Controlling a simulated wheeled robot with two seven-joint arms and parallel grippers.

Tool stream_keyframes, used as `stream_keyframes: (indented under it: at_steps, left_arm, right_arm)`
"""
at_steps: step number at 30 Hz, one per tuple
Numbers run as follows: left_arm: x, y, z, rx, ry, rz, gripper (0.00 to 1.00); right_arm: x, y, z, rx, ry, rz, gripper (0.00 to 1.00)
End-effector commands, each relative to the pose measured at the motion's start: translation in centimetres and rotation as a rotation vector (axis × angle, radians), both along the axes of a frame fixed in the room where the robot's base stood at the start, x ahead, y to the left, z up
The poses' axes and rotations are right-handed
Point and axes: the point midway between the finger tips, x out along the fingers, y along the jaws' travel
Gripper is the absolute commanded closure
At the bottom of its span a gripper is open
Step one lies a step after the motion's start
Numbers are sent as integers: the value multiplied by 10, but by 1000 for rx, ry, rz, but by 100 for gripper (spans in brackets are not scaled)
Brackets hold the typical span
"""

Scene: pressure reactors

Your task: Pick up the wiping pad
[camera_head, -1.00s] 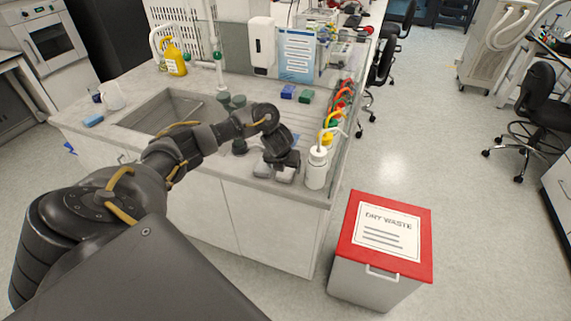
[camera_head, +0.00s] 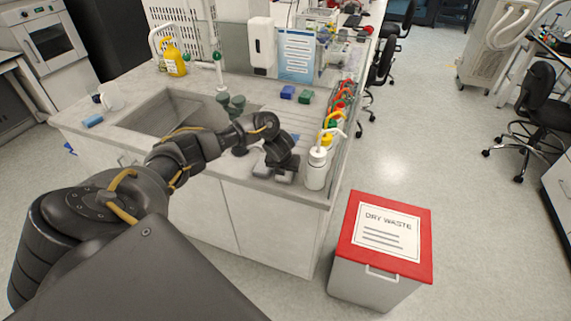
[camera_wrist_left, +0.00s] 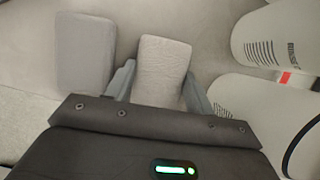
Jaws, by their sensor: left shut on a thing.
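My left gripper (camera_head: 281,167) is low over the front right part of the sink counter. In the left wrist view its two fingers (camera_wrist_left: 159,72) stand on either side of a pale, textured wiping pad (camera_wrist_left: 164,58) and are shut on it. This pad also shows below the gripper in the head view (camera_head: 284,178). A second, smoother grey block (camera_wrist_left: 84,52) lies to its left, apart from the fingers; the arm partly hides it in the head view (camera_head: 262,168). I cannot tell whether the held pad still touches the counter. My right gripper is not in view.
A white wash bottle (camera_head: 316,168) stands close right of the gripper; two white bottles (camera_wrist_left: 270,38) fill the wrist view's right. The sink (camera_head: 165,113) lies to the left. A red-lidded dry waste bin (camera_head: 390,225) stands on the floor by the counter's right end.

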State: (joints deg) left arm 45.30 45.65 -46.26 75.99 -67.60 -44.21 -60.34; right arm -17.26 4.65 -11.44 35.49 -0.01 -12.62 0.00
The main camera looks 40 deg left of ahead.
Motion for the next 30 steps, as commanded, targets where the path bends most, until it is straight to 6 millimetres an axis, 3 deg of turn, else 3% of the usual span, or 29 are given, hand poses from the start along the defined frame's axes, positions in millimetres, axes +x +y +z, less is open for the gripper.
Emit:
stream_keyframes:
  at_steps: [8, 13, 18, 21, 30]
  left_arm:
    - [1, 0, 10, -1, -2, -1, 68]
    - [0, 1, 36, 0, -4, -2, 68]
    - [-33, 7, 76, 5, -4, -4, 68]
    - [-54, 11, 104, 7, -1, -3, 68]
    - [-117, 19, 121, 3, 0, -2, 68]
  right_arm:
    - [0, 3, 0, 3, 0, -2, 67]
    - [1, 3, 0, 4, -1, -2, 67]
    - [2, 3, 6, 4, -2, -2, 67]
    - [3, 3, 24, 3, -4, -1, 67]
    - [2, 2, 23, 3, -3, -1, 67]
